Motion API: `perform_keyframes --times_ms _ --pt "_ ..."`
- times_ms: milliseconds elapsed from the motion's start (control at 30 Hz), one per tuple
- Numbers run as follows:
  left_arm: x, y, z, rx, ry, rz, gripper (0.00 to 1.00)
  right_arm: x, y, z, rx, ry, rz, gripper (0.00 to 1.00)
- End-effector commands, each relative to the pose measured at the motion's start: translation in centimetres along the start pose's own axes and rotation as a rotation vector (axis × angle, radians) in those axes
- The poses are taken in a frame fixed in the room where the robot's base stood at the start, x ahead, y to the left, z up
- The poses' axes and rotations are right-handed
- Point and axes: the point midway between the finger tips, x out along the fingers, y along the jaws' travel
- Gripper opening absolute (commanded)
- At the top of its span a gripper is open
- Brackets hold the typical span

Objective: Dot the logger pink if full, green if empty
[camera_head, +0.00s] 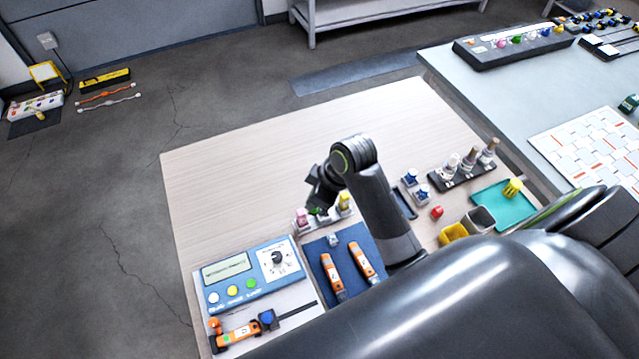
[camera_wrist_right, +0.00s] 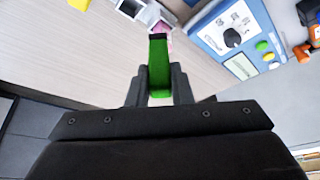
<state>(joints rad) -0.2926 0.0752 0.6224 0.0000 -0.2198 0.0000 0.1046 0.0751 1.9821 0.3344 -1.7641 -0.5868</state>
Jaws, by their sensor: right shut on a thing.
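My right gripper (camera_head: 318,205) is shut on a green marker (camera_wrist_right: 159,70), which stands up between the fingers with a dark end. In the head view it is over the small white rack (camera_head: 322,222), beside a pink marker (camera_head: 302,216) and a yellow marker (camera_head: 345,200). Two orange loggers (camera_head: 332,275) (camera_head: 363,260) lie on a blue mat (camera_head: 318,248). A blue tester (camera_head: 245,275) has a screen, a dial and coloured buttons; its screen text is too small to read. Another orange device (camera_head: 238,333) lies in front of it. My left gripper is out of view.
The back left of the wooden table (camera_head: 250,170) is clear. A grey bench (camera_head: 490,95) adjoins at the right.

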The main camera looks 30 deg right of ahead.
Motion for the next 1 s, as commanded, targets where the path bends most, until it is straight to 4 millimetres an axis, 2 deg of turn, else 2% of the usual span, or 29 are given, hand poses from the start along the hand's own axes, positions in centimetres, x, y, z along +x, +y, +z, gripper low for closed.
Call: perform_keyframes --times_ms 300,500,767,1000 --pt "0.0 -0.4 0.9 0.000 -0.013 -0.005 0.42 1.4 2.6 0.7 -0.468 -0.001 -0.194 0.05" --pt "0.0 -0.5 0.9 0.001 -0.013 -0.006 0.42 1.4 3.8 1.1 -0.651 0.002 -0.271 0.05" --pt "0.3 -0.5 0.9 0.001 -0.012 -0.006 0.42 1.6 4.3 1.4 -0.720 0.003 -0.300 0.05" --pt "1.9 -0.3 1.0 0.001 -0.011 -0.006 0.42 2.9 4.3 2.0 -0.718 0.002 -0.299 0.05"
